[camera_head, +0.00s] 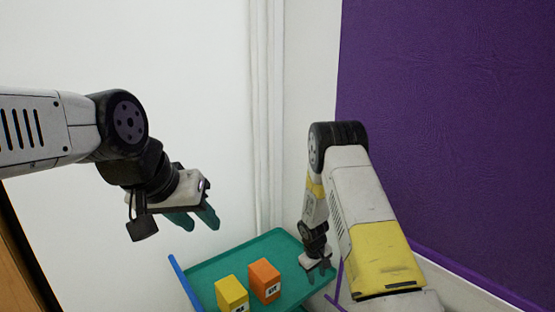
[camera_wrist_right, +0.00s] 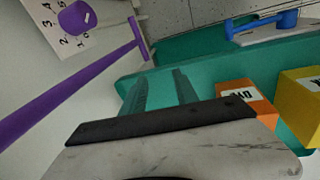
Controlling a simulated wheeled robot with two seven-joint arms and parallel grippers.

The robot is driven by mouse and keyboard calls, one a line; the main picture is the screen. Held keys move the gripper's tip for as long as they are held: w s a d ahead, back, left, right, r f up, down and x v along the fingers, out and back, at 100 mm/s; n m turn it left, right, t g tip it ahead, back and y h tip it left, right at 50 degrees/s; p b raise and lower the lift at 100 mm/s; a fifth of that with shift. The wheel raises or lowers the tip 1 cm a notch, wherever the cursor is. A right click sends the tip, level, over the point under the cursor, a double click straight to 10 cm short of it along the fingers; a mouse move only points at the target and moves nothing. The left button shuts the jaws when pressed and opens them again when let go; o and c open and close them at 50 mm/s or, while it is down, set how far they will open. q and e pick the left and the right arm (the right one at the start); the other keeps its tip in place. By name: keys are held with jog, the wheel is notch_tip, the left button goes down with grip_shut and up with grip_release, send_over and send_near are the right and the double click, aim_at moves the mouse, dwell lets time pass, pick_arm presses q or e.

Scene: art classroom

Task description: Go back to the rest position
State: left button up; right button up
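My left gripper (camera_head: 197,221) hangs in front of the white wall at the left, above and to the left of the teal cart. Its two teal fingers are apart with nothing between them. My right gripper (camera_head: 319,271) is low at the right edge of the teal cart top. In the right wrist view my right gripper (camera_wrist_right: 158,82) has its two fingers apart and empty, seen over the teal surface. The orange box and the yellow box stand to the right of it in that view, apart from the fingers.
The teal cart (camera_head: 215,266) has a blue handle (camera_head: 184,284) and carries an orange box (camera_head: 265,281) and a yellow box (camera_head: 231,294). A purple panel (camera_head: 450,120) covers the right wall. A purple bar (camera_wrist_right: 70,88) runs near my right gripper.

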jog(key=s+d+r+m+t+y, duration=0.1)
jog(key=s+r+m, duration=0.15)
jog(key=r, duration=1.25)
jog(key=s+d+r+m+t+y, duration=0.1)
jog(key=s+r, duration=0.3)
jog(key=r, duration=1)
jog(key=s+a+r+m+t+y, duration=0.1)
jog(key=s+r, duration=0.6)
jog(key=s, duration=0.4)
jog(key=s+r+m+t, duration=0.1)
jog(key=s+r, duration=0.7)
jog(key=s, duration=0.4)
jog(key=shift+a+r+y, duration=0.25)
jog(key=shift+a+y, duration=0.15)
jog(key=shift+s+d+m, duration=0.1)
jog(key=shift+s+m, duration=0.05)
jog(key=shift+m, duration=0.1)
